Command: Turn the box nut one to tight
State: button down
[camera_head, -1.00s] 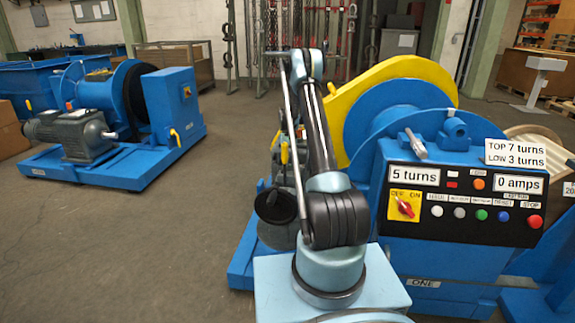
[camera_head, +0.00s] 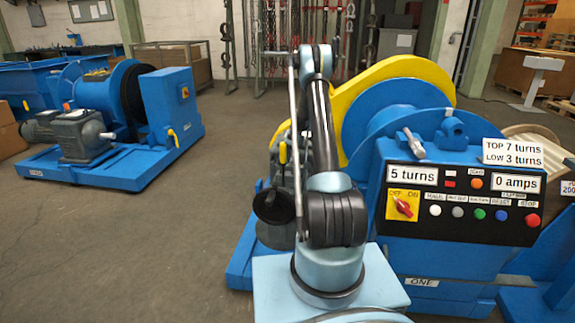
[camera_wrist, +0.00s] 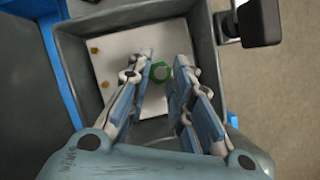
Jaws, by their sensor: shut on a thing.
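The box nut (camera_wrist: 161,71) is a green six-sided nut in the wrist view. It sits over the pale floor of an open grey box (camera_wrist: 81,62). My gripper (camera_wrist: 164,62) reaches down into this box, with one fingertip on each side of the nut. It is shut on the nut. The fingers cover part of the nut's sides. In the head view my arm stands in front of the machine marked ONE (camera_head: 422,282), and I cannot make out my fingertips or the nut there.
Two small brass-coloured fittings (camera_wrist: 105,84) lie along the box's left side. A dark block (camera_wrist: 260,22) juts by its top right corner. The control panel (camera_head: 462,200) reads 5 turns and 0 amps. A second blue winch (camera_head: 110,125) stands at left, with clear floor between.

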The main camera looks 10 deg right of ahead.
jog(key=shift+a+m, duration=0.25)
jog(key=shift+m, duration=0.05)
jog(key=c, duration=1.7)
grip_release()
jog(key=shift+d, duration=0.1)
jog(key=shift+d+r, duration=0.1)
jog(key=shift+r, duration=0.15)
jog(key=v, duration=1.1)
jog(key=shift+w+d+r, duration=0.1)
jog(key=shift+d+r, duration=0.05)
